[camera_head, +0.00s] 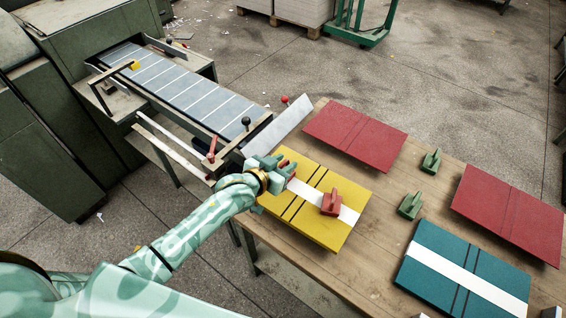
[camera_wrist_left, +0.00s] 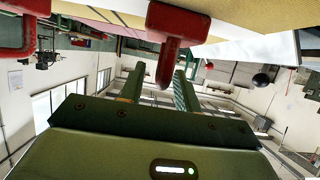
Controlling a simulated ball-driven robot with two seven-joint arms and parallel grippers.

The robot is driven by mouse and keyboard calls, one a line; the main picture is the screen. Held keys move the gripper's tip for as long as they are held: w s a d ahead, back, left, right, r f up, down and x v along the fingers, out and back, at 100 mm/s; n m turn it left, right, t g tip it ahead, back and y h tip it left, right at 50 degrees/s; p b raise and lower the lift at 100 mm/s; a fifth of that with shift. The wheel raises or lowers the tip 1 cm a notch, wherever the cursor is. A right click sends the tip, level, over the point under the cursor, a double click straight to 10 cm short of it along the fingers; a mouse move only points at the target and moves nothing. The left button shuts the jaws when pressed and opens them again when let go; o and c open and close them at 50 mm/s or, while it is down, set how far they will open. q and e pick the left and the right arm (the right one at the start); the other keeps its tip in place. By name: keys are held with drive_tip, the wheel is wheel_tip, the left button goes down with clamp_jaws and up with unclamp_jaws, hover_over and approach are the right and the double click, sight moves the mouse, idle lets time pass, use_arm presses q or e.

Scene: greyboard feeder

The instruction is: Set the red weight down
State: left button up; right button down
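My left gripper (camera_head: 276,172) is over the left edge of the yellow board (camera_head: 313,238), at the end of its white strip. A red weight (camera_head: 287,164) is mostly hidden behind the fingers there. In the left wrist view this red weight (camera_wrist_left: 176,22) has its handle between my two fingers, with a gap visible on the left side, so the fingers look open around it. Whether its base touches the board is hard to tell. A second red weight (camera_head: 331,203) sits on the white strip of the yellow board; it also shows in the left wrist view (camera_wrist_left: 18,38). My right gripper is not in view.
The wooden table (camera_head: 378,233) also bears two red boards (camera_head: 355,136) (camera_head: 510,212), a teal board (camera_head: 462,273) and two green weights (camera_head: 430,161) (camera_head: 410,205). A feeder belt (camera_head: 180,88) with levers stands at the left, close to my gripper.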

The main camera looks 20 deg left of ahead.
use_arm(q)
drive_tip(key=shift+r, duration=0.1)
drive_tip(key=shift+s+a+r, duration=0.15)
drive_tip(key=shift+s, duration=0.1)
drive_tip(key=p+v, duration=0.3)
drive_tip(key=v, duration=0.8)
drive_tip(key=shift+s, duration=0.15)
drive_tip(key=shift+r, duration=0.1)
idle(0.4)
